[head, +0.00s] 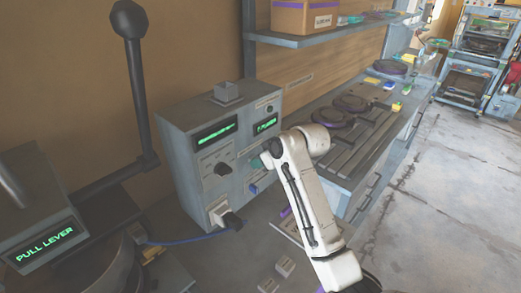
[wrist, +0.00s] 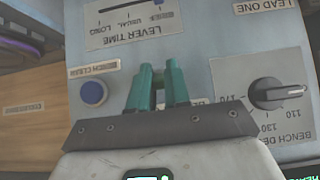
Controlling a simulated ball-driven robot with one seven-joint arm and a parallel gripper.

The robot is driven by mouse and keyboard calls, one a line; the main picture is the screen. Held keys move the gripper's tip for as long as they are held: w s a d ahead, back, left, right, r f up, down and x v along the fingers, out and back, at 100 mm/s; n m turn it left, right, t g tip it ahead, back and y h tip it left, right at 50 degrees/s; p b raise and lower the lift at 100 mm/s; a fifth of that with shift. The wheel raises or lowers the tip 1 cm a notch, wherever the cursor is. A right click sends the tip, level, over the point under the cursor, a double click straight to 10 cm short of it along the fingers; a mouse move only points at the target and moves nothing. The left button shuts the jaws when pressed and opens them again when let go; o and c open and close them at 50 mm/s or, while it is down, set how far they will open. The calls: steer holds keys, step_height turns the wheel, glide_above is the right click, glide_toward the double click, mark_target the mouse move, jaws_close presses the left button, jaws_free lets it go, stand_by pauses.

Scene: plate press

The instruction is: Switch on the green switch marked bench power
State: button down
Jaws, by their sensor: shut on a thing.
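My gripper (head: 262,163) is at the front of the grey control box (head: 188,150), on the right part of its panel. In the wrist view its two teal fingers (wrist: 159,72) reach to the panel and are closed around a small green part. This is at the place of the green switch, between the blue bench clear button (wrist: 94,92) and the bench dial (wrist: 277,95). The fingers hide most of the switch, so its on or off position cannot be told. The bench power label is not readable.
A lever time slider (wrist: 130,22) lies just beyond the fingers. On the box, a black knob (head: 222,168) and a plug (head: 232,220) with a blue cable sit left of my arm. A tall lever (head: 138,85) stands at left. A shelf (head: 330,36) hangs above.

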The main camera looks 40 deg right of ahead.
steer(key=shift+w+r+g+p, duration=0.25)
steer(key=shift+r+g+p, duration=0.35)
steer(key=shift+p, duration=0.65)
steer(key=shift+f, duration=0.1)
steer(key=c, duration=1.2)
jaws_free()
steer(key=shift+c, duration=0.2)
steer(key=shift+o, duration=0.8)
steer(key=shift+f, duration=0.15)
steer(key=b+v, duration=0.1)
steer(key=v, duration=1)
steer(key=shift+w, duration=0.15)
steer(key=shift+a, duration=0.1)
